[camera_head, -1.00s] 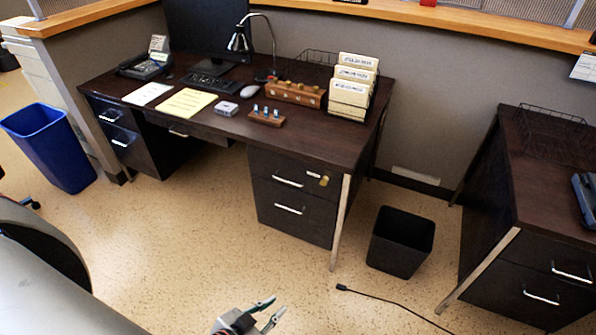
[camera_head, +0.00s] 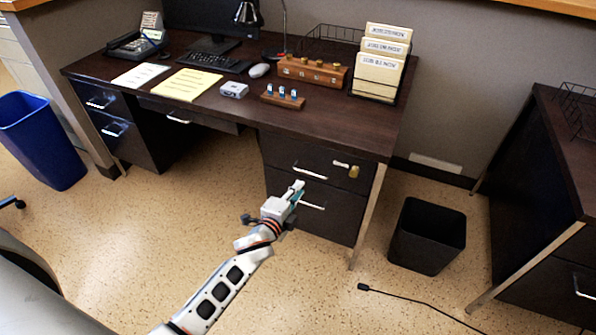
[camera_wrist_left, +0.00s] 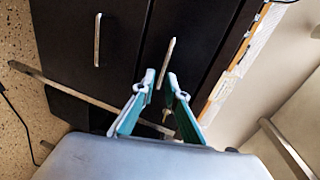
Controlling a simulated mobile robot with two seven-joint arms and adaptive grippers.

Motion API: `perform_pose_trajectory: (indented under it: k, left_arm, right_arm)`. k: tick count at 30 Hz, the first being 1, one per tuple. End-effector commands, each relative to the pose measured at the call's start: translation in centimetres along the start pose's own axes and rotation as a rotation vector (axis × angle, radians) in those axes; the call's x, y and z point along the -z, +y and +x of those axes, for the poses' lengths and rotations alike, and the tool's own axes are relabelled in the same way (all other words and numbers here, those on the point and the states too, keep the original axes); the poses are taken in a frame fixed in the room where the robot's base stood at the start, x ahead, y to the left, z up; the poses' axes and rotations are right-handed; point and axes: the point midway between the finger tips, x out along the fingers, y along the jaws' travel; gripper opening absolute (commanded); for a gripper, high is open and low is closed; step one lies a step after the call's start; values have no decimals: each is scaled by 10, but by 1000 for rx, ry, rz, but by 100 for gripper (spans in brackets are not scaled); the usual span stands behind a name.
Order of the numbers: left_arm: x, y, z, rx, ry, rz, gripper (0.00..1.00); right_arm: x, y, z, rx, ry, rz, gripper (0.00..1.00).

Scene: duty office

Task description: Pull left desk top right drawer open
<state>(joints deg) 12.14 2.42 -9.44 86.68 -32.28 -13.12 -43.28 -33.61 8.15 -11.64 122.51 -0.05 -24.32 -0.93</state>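The left desk (camera_head: 330,130) has a dark right-hand pedestal with two drawers. The top right drawer (camera_head: 282,151) is closed; its silver bar handle (camera_head: 311,172) also shows in the left wrist view (camera_wrist_left: 166,62). A lock with a brass-coloured tag (camera_head: 353,171) is on its right side. The lower drawer handle (camera_head: 314,206) is below it and also shows in the wrist view (camera_wrist_left: 97,40). My left gripper (camera_head: 298,188) is in front of the pedestal, just below the top handle in the head view. In the wrist view its fingers (camera_wrist_left: 160,90) are apart and empty, with the top handle beyond their tips. My right gripper is not in view.
A black bin (camera_head: 428,238) stands right of the desk, with a black cable (camera_head: 410,298) on the floor. A second desk (camera_head: 535,180) is at the right. A blue bin (camera_head: 40,140) is at the left. The floor before the drawers is clear.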

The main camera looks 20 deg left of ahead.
Motion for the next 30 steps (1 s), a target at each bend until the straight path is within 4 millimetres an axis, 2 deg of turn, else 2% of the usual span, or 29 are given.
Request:
perform_pose_trajectory:
  k: [1,10,16,24,30]
  left_arm:
    - [0,2,8,4,-1,29,13]
    - [0,-7,33,19,-3,78,13]
    - [0,-5,62,17,-3,76,13]
    - [0,-7,90,18,-3,75,13]
    - [0,-10,95,20,-3,75,13]
  right_arm:
    - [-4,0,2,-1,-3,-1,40]
    - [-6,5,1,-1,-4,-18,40]
    - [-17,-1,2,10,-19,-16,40]
    - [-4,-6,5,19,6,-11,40]
    - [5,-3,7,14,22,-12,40]
